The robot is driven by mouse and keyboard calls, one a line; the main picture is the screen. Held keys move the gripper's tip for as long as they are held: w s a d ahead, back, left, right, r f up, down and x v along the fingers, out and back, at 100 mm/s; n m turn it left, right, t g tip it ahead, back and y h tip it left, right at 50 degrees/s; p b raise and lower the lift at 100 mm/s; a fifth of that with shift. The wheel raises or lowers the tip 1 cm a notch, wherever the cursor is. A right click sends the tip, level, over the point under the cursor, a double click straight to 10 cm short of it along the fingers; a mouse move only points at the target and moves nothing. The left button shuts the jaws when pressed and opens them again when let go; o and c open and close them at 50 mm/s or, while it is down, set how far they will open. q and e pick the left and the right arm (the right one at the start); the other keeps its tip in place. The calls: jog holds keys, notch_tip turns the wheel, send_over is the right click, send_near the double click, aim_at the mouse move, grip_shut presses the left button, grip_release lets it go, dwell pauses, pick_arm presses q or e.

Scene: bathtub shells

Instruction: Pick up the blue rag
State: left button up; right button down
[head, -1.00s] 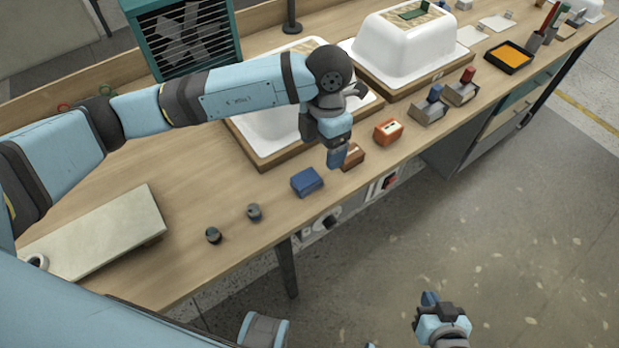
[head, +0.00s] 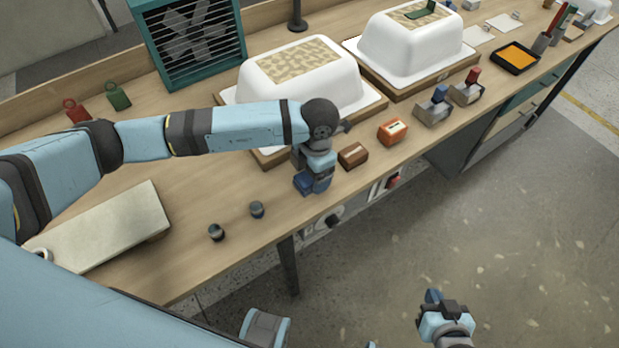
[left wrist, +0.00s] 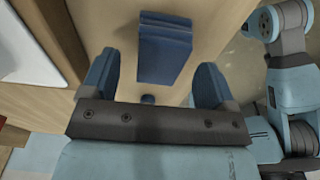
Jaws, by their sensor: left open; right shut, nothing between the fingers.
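The blue rag, a small folded block (head: 302,183), lies on the workbench near its front edge, partly hidden by my left gripper in the head view. In the left wrist view the rag (left wrist: 165,50) shows beyond and between the spread fingers. My left gripper (head: 319,187) is open, just above or at the rag; it also shows in the left wrist view (left wrist: 157,85). I cannot tell whether a finger touches the rag. My right gripper (head: 433,298) is shut and empty, low over the floor away from the bench.
A brown block (head: 353,156) and an orange block (head: 392,131) sit right of the rag. Two small dark knobs (head: 257,209) stand to its left. White tub shells (head: 300,75) on wooden boards stand behind. A pale slab (head: 105,232) lies at the left.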

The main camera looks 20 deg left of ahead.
pick_arm(q)
notch_tip(320, 180, down, 2)
jog(key=c, duration=1)
jog(key=shift+r, duration=0.1)
notch_tip(320, 180, up, 20)
jog(key=shift+s+f, duration=0.1)
jog(key=shift+o, duration=1.4)
jog(key=shift+c, duration=1)
jog(key=shift+a, duration=0.15)
